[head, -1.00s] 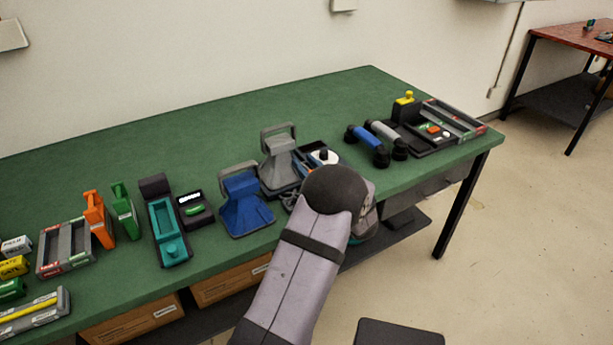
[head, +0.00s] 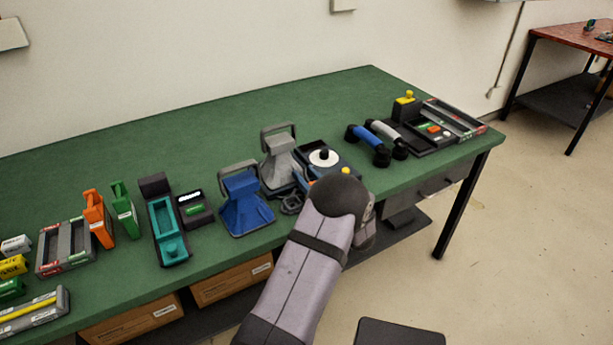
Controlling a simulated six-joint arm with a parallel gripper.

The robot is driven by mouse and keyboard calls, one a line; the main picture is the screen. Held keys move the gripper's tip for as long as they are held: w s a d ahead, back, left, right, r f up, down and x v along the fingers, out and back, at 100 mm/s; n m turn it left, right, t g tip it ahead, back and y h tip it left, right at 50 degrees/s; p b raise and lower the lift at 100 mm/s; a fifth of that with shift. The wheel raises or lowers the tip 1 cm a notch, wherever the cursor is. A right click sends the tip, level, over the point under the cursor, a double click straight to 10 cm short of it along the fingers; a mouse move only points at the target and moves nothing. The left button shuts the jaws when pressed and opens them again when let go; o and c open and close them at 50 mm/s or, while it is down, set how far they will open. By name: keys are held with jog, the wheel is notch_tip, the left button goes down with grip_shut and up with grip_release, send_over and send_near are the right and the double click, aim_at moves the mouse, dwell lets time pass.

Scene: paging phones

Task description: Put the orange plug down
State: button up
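My gripper is not visible; my own arm hides the area in front of its rounded joint, at the front edge of the green table. I cannot tell whether the gripper holds anything. A tall orange block (head: 97,218) stands at the left of the table, beside a similar green block (head: 124,210). A small orange piece (head: 433,129) lies in the dark tray (head: 434,145) at the right end. I cannot tell which of these, if any, is the orange plug; it may be hidden behind my arm.
On the green table (head: 250,115) stand a teal phone cradle (head: 168,230), a blue stand (head: 245,200), a grey stand (head: 281,160), a device with a white disc (head: 324,157), and blue (head: 368,146) and grey (head: 389,137) handsets. The table's back strip is clear.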

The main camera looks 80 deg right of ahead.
jog(key=o, duration=0.4)
jog(key=shift+r, duration=0.1)
jog(key=shift+r+p, duration=0.3)
jog(key=shift+s+a+f, duration=0.1)
jog(key=shift+s+a, duration=0.1)
jog(key=shift+s, duration=0.05)
jog(key=shift+b+v, duration=0.6)
jog(key=shift+v, duration=2.85)
